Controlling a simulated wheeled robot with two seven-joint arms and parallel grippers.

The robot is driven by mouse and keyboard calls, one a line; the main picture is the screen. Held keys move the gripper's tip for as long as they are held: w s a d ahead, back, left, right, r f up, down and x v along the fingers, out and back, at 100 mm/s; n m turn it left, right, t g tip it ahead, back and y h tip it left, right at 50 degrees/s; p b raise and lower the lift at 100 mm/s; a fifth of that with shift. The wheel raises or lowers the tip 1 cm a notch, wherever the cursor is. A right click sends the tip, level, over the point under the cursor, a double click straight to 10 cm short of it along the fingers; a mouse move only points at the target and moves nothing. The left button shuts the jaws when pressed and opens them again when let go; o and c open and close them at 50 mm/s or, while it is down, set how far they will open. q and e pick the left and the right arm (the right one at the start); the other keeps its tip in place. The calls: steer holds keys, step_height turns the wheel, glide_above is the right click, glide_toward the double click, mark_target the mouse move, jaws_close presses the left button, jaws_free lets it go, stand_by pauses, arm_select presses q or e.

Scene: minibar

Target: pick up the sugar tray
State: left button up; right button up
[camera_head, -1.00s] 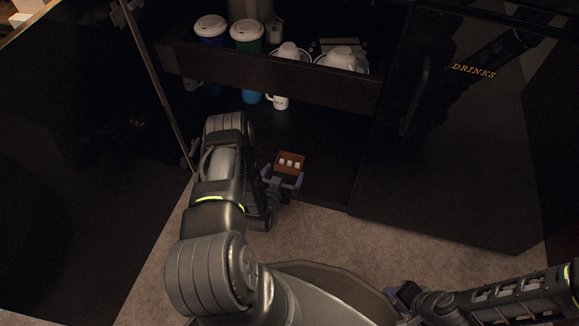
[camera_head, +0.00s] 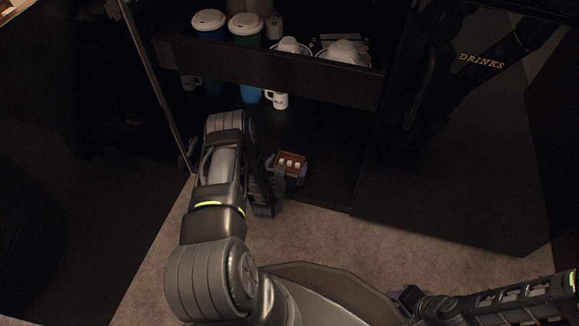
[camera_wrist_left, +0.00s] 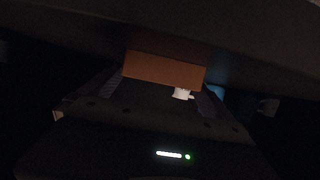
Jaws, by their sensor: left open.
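The sugar tray (camera_head: 291,157) is a small brown box with several white pieces in it. It sits low inside the dark cabinet, near its front. My left gripper (camera_head: 288,171) is open, with its fingers at the two sides of the tray. In the left wrist view the tray's brown wall (camera_wrist_left: 164,69) lies between the fingers (camera_wrist_left: 160,90); I cannot tell whether they touch it. Part of my right arm shows at the lower right of the head view, with its gripper end (camera_head: 408,299) dark and small, so its jaws cannot be read.
A drawer or shelf (camera_head: 270,70) above the tray holds lidded cups (camera_head: 245,30) and white cups on saucers (camera_head: 343,52). A white mug (camera_head: 277,99) and a blue item stand below it. An open door (camera_head: 470,150) is at the right. Carpet lies in front.

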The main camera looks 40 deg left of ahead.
mark_target(290, 165)
arm_select(q)
steer(key=shift+x, duration=0.75)
steer(key=shift+w+a+f, duration=0.1)
steer(key=shift+w, duration=0.15)
steer(key=shift+c, duration=0.6)
steer(key=c, duration=1)
step_height(290, 165, up, 10)
steer(key=p, duration=0.5)
